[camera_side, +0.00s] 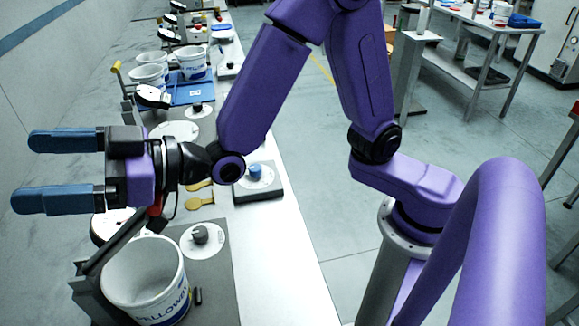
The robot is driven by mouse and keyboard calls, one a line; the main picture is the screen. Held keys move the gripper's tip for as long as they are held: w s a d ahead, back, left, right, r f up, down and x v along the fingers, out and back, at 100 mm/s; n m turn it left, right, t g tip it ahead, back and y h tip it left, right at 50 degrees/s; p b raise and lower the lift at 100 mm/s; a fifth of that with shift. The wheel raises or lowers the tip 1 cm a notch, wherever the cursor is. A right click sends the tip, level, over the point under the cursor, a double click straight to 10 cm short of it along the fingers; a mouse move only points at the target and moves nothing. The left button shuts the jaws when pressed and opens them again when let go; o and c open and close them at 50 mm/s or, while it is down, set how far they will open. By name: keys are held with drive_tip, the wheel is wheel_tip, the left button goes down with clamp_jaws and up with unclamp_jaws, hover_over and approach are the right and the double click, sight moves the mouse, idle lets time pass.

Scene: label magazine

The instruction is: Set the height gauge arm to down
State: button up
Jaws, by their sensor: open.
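My gripper (28,171) is at the left, held level above the bench, with its two blue fingers pointing left and spread wide apart. Nothing is between them. Below it, a dark slanted bar (112,244) rises to the right from a grey bracket beside a white bucket (133,279). This bar looks like the height gauge arm, but I cannot tell for certain. Its upper end is partly hidden behind my gripper and wrist. The fingers are apart from the visible part of the bar.
A dark knob on a white dial (201,238) and a blue knob (256,171) sit on the bench (265,240). Farther back are white buckets (190,61), a blue tray (190,94) and a yellow-tipped lever (117,66).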

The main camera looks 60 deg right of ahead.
drive_tip(key=shift+w+a+f+g+h, duration=0.9)
drive_tip(key=shift+w+a+h, duration=0.7)
drive_tip(key=shift+w+h, duration=0.15)
drive_tip(key=v, duration=1.7)
drive_tip(key=s+d+f+g+h, duration=0.3)
drive_tip(key=d+f, duration=0.1)
drive_tip(key=f, duration=0.2)
drive_tip(key=s+d+f+g+h, duration=0.4)
drive_tip(key=f, duration=0.2)
drive_tip(key=s+d+f+g+h, duration=0.1)
drive_tip(key=s+d+f+h, duration=0.1)
drive_tip(key=d, duration=0.5)
drive_tip(key=s+d+f+g+h, duration=0.1)
drive_tip(key=s+d+h, duration=0.3)
drive_tip(key=d, duration=0.4)
drive_tip(key=shift+s+f+g+h, duration=0.2)
drive_tip(key=shift+f+g+h, duration=0.2)
drive_tip(key=shift+h, duration=0.25)
drive_tip(key=shift+c, duration=0.2)
